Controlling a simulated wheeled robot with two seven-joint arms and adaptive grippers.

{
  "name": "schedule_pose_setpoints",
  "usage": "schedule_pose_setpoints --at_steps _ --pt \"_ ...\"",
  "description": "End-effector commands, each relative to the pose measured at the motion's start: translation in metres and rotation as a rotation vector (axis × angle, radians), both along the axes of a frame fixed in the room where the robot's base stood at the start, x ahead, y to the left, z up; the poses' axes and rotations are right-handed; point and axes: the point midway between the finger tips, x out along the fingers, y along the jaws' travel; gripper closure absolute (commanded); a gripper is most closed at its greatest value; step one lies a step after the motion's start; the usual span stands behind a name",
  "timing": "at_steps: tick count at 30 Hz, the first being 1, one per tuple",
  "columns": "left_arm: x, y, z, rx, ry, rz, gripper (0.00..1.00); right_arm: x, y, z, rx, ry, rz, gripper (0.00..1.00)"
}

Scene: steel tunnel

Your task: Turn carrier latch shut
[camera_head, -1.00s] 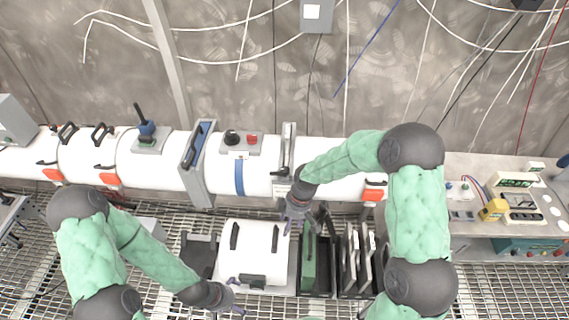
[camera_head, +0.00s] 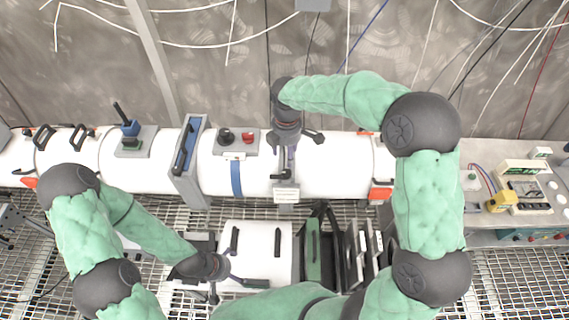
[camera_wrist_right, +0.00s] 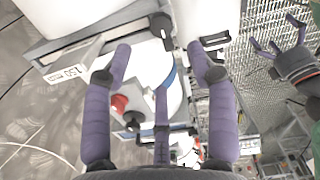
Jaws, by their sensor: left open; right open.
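The white tube (camera_head: 335,165) runs across the head view, with a grey collar near its middle. A black latch handle (camera_head: 283,177) sits low on that collar, above a small label plate (camera_head: 287,195). In the right wrist view a black knob (camera_wrist_right: 160,24), apparently that handle, lies ahead between my fingers, apart from them. My right gripper (camera_head: 287,158) is open and empty, pointing down over the collar; its spread purple fingers also fill the wrist view (camera_wrist_right: 160,60). My left gripper (camera_head: 222,282) is open and empty beside the white box (camera_head: 260,250). I cannot tell which part is called the carrier latch.
A blue-edged collar (camera_head: 190,160) and a panel with black and red knobs (camera_head: 238,142) stand left of my right gripper. A green block (camera_head: 313,255) and a rack of plates (camera_head: 365,245) stand below the tube. Instruments (camera_head: 525,190) fill the right bench.

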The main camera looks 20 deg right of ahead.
Motion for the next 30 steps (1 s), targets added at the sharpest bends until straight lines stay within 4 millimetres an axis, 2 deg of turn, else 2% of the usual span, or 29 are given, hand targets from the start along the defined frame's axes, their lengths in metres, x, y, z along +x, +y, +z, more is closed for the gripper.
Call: schedule_pose_setpoints --at_steps 9,15,21,30 --pt "0.000 0.000 0.007 0.000 0.000 0.000 0.00 -0.002 0.000 -0.054 0.000 0.007 -0.002 0.42" --pt "0.000 0.000 0.010 0.000 0.000 0.000 0.00 -0.001 0.000 -0.083 0.001 0.004 -0.001 0.42" --pt "0.000 0.000 0.012 0.000 0.000 0.000 0.00 -0.001 0.000 -0.098 0.001 0.002 -0.001 0.42" --pt "0.000 0.000 0.012 0.000 0.000 0.000 0.00 0.000 0.000 -0.100 0.001 0.001 -0.002 0.42"
